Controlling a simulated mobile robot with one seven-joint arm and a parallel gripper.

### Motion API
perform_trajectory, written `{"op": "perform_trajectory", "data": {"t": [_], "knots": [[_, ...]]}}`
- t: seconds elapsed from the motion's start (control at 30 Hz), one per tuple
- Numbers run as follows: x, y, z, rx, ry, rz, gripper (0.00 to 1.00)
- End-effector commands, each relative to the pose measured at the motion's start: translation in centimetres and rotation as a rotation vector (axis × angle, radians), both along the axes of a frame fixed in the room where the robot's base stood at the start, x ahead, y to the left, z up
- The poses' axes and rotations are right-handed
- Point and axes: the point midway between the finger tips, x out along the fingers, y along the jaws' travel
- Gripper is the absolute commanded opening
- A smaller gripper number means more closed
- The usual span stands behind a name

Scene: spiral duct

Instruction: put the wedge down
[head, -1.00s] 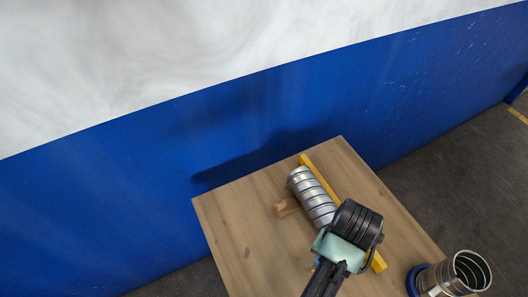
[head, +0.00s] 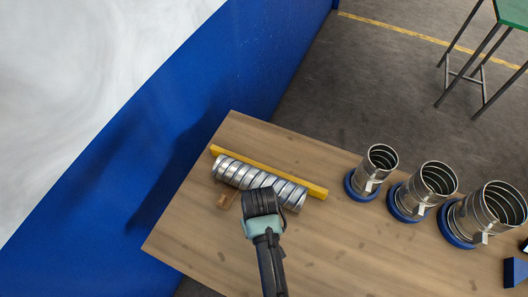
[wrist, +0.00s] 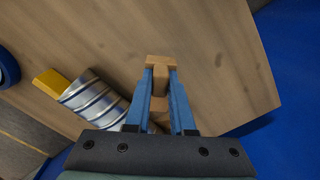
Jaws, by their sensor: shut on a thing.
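The wedge (head: 226,201) is a small light-wood piece beside the far-left end of the spiral duct in the head view. In the wrist view the wedge (wrist: 161,62) sits between the blue fingers of my gripper (wrist: 161,78), which is shut on it. A wider wooden end shows just beyond the fingertips. In the head view my gripper (head: 262,203) hides part of the duct. I cannot tell whether the wedge touches the table top. The silver ribbed spiral duct (head: 233,172) lies along a yellow bar; it also shows in the wrist view (wrist: 92,97).
The yellow bar (head: 262,169) runs along the duct's far side on the wooden table (head: 330,250). Several upright duct pieces on blue bases, such as this one (head: 380,160), stand at the right. A blue wall (head: 235,75) borders the left. The table's front middle is clear.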

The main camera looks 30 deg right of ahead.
Motion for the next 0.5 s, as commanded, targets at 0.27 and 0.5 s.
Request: {"op": "perform_trajectory", "data": {"t": [0.27,0.5], "knots": [[-0.7,-0.9,-0.2,0.0,-0.001,-0.012,0.0],[-0.7,-0.8,-2.1,0.0,-0.001,-0.012,0.0]]}}
